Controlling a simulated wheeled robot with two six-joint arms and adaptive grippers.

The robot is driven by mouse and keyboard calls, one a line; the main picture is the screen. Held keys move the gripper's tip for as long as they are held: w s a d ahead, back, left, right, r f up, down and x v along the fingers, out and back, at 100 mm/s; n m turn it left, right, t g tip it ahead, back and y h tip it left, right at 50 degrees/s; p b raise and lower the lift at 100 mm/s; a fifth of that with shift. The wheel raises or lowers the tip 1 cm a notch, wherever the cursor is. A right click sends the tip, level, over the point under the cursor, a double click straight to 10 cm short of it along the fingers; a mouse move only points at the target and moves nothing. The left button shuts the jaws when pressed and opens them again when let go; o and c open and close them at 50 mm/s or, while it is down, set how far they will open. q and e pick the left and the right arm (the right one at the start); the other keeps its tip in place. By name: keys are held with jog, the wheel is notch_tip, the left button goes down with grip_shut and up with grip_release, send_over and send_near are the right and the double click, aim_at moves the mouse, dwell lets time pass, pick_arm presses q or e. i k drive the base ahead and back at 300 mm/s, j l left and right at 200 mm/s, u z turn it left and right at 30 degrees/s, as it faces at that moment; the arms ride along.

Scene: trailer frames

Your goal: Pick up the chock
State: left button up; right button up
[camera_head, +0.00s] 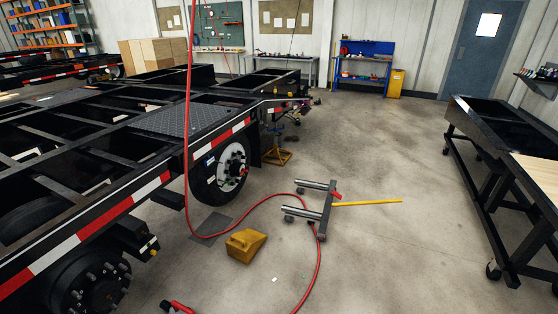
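The chock (246,245) is a yellow-orange wedge resting on the concrete floor, in the lower middle of the head view. It sits in front of and to the right of the trailer's wheel (222,172), apart from the tire. A dark flat plate (212,228) lies on the floor just behind and left of it. Neither of my grippers shows in this view.
A red hose (277,197) hangs down and curls across the floor around the chock. A wheeled dolly with a yellow handle (367,203) stands to the right. The trailer frame (110,200) fills the left.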

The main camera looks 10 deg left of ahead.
aim_at(242, 246)
jog(key=i+u, duration=0.15)
jog(key=i, duration=0.65)
jog(key=i+l+u, duration=0.15)
jog(key=i, duration=0.6)
jog(key=i+j+u, duration=0.1)
jog(key=i+u, duration=0.25)
jog(key=u, duration=0.15)
jog(key=i+u, duration=0.45)
jog(key=i+l+u, duration=0.1)
jog(key=i+u, duration=0.15)
jog(key=u, duration=0.45)
